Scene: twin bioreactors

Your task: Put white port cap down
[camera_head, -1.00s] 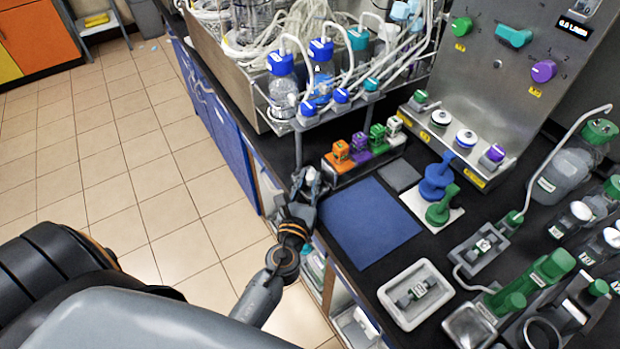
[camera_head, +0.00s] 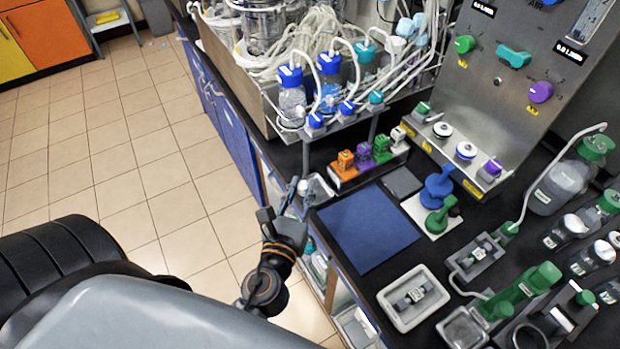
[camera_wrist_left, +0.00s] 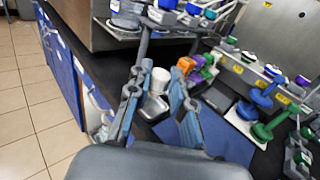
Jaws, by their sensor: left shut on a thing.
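My left gripper (camera_head: 296,188) is over the front edge of the black bench, to the left of the blue mat. It also shows in the left wrist view (camera_wrist_left: 156,84), with its two fingers on either side of a white cap (camera_wrist_left: 160,78). I take this as the white port cap, held between the fingers. A small pale metal dish (camera_head: 319,190) lies on the bench just beyond the fingertips. In the left wrist view the dish (camera_wrist_left: 154,108) shows behind and below the cap. Whether cap and dish touch cannot be told. My right gripper is not in view.
The blue mat (camera_head: 368,228) is bare. A rack with orange, purple, green and white caps (camera_head: 370,163) stands behind it. A white tray (camera_head: 413,297) holds a small grey device. Bottles (camera_head: 291,98) stand in a raised rack at the back.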

